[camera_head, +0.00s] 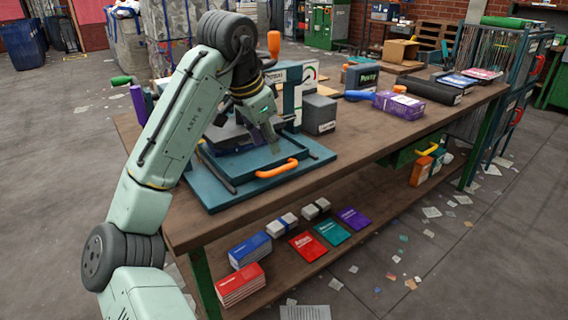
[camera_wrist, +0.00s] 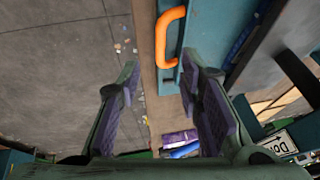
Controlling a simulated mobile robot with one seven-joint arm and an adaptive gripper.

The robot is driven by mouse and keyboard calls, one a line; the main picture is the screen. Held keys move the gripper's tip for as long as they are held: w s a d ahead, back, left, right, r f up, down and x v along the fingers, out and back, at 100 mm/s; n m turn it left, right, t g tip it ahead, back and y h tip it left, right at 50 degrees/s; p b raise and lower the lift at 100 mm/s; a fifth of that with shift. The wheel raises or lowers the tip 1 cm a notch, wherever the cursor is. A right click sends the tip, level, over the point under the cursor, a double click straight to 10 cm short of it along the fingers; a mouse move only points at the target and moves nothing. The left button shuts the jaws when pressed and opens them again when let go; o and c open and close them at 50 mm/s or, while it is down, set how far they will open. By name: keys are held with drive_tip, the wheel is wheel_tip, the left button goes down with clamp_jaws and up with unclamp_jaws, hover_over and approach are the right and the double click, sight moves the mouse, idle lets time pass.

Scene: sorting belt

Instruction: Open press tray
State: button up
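The press tray (camera_head: 240,184) is a teal slab at the near left of the workbench, with an orange handle (camera_head: 277,171) on its front edge. The handle also shows in the wrist view (camera_wrist: 161,40), at the top, between the lines of my two fingers. My gripper (camera_head: 274,148) is above the tray, just behind and over the handle in the head view. In the wrist view my gripper (camera_wrist: 159,64) has its purple-padded fingers wide apart with nothing between them. The handle looks beyond the fingertips; contact does not show. My arm hides part of the press.
A grey block (camera_head: 319,114) stands right of the press. A purple pack (camera_head: 398,105) and a dark box (camera_head: 361,77) lie farther along the workbench (camera_head: 370,135). Books and small boxes lie on the lower shelf. The bench in front of the tray is clear.

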sight(279, 168)
drive_tip(key=x, duration=1)
drive_tip(key=shift+p, duration=0.3)
drive_tip(key=shift+c, duration=0.4)
clamp_jaws()
drive_tip(key=shift+w, duration=0.1)
